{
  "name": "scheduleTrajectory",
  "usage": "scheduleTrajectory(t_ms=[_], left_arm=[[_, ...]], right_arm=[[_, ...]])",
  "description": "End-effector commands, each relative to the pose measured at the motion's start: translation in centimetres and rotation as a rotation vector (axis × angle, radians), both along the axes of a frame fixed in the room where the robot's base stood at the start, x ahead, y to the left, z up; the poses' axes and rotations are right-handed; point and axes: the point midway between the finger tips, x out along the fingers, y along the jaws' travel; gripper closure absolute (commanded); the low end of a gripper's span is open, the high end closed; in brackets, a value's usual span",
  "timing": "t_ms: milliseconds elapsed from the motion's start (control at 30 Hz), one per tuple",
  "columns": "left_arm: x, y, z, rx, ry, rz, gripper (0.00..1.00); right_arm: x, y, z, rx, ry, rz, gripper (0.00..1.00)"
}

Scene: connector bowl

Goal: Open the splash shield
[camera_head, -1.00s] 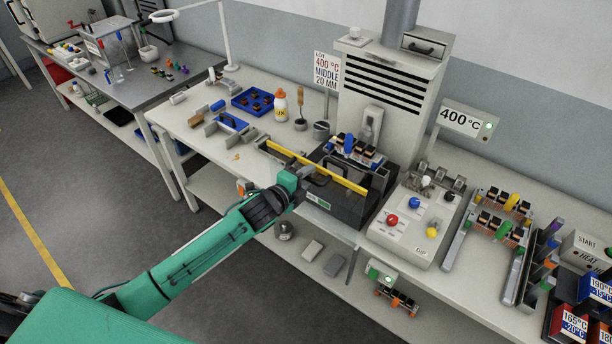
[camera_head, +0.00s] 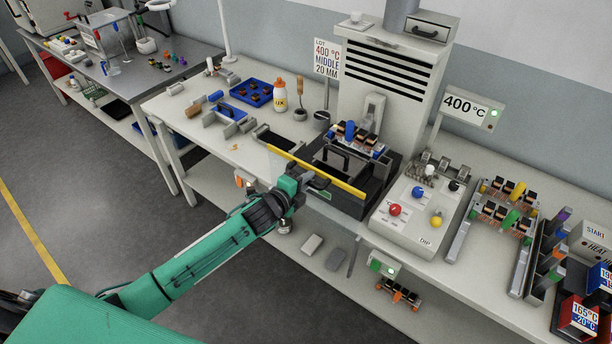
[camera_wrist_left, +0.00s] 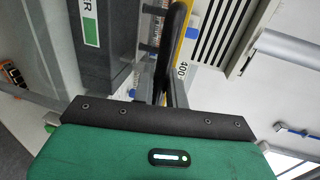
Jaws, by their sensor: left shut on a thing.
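The splash shield appears to be the see-through panel edged by a long yellow bar (camera_head: 345,187) across the front of the black solder pot box (camera_head: 347,207). My left gripper (camera_head: 318,181) is at this bar, shut on a part at its front; its fingers hide exactly what is held. In the left wrist view, the dark fingers (camera_wrist_left: 172,60) stand beside the yellow bar (camera_wrist_left: 187,50), with the box and its green-white label (camera_wrist_left: 91,28) to the left. A black arched handle (camera_head: 335,153) shows behind the bar. My right gripper is out of view.
The grey dip control box (camera_head: 420,222) with coloured knobs stands right of the pot. A vented tower (camera_head: 388,90) rises behind it. A blue tray (camera_head: 251,93) and a white bottle (camera_head: 280,97) stand left. The floor in front of the bench is clear.

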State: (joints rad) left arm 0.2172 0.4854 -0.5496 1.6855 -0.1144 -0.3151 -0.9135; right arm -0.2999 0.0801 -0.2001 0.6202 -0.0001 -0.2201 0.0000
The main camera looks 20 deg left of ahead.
Motion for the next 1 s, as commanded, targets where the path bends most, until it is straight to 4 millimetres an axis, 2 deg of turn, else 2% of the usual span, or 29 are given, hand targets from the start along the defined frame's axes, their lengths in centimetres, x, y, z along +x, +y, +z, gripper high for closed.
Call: scheduleTrajectory(t_ms=[33,100,300,500,700,1000], left_arm=[[-0.1,0.0,-2.9,0.001,0.005,0.000,1.00],[-0.1,0.0,-5.0,0.002,0.005,0.000,1.00],[-0.1,0.0,-10.7,0.000,0.005,0.000,1.00],[-0.1,0.0,-15.1,0.000,0.004,0.000,1.00],[0.0,0.0,-18.0,0.000,0.003,0.001,1.00],[0.0,0.0,-19.4,0.001,0.002,0.000,1.00]], right_arm=[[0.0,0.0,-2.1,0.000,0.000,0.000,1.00],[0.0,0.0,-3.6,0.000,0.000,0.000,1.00],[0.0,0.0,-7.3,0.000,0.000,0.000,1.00],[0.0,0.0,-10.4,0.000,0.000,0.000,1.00],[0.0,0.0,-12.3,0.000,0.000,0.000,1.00],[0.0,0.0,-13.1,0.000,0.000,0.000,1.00]])
